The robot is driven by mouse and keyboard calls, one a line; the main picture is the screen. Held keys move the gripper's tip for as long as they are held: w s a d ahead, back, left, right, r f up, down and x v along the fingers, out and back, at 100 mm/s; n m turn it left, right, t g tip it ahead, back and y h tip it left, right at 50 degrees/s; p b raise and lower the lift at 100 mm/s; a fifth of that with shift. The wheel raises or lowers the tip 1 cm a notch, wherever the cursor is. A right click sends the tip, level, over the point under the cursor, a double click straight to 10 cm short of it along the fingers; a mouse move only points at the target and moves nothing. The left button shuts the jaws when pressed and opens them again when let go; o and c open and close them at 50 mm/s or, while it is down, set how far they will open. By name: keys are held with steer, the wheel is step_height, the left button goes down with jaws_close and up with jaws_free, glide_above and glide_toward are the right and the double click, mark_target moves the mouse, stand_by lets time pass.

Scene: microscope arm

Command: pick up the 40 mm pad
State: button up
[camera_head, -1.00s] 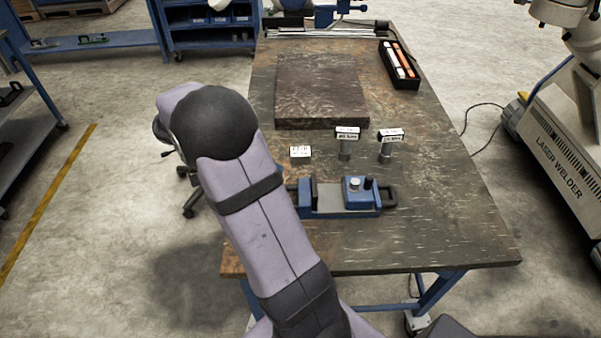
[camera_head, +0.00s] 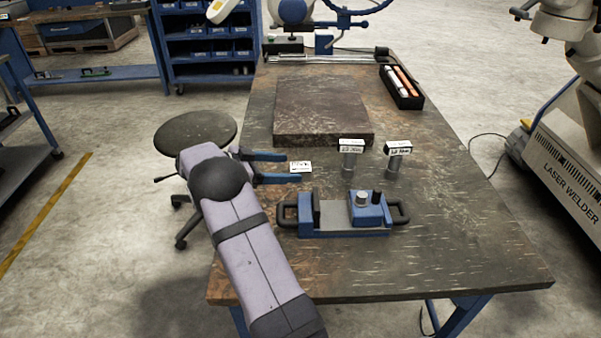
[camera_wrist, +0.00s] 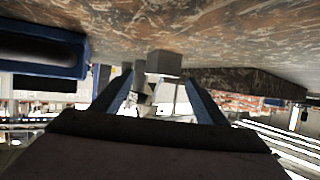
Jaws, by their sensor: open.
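Three small labelled pieces stand on the table: a low white-topped block (camera_head: 301,167), a grey cylinder with a label plate (camera_head: 350,160) and another such cylinder (camera_head: 394,163) to its right. The labels are too blurred to tell which is the 40 mm pad. My gripper (camera_head: 292,167) is open, its two blue fingers pointing right, with the low block at their tips. In the wrist view, where the table appears at the top, a grey block (camera_wrist: 163,64) shows between the spread fingers (camera_wrist: 158,78). Whether the fingers flank it or stop short is unclear.
A blue fixture with black handles (camera_head: 340,232) stands in front of the pieces. A dark flat slab (camera_head: 322,105) lies behind them. A black tray with white and orange sticks (camera_head: 405,97) is at the back right. A round stool (camera_head: 195,130) stands left of the table.

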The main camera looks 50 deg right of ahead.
mark_target(299, 167)
steer(key=shift+p+x, duration=0.85)
steer(key=shift+x, duration=2.1)
steer(key=shift+c, duration=0.4)
jaws_close()
steer(key=shift+r, duration=0.15)
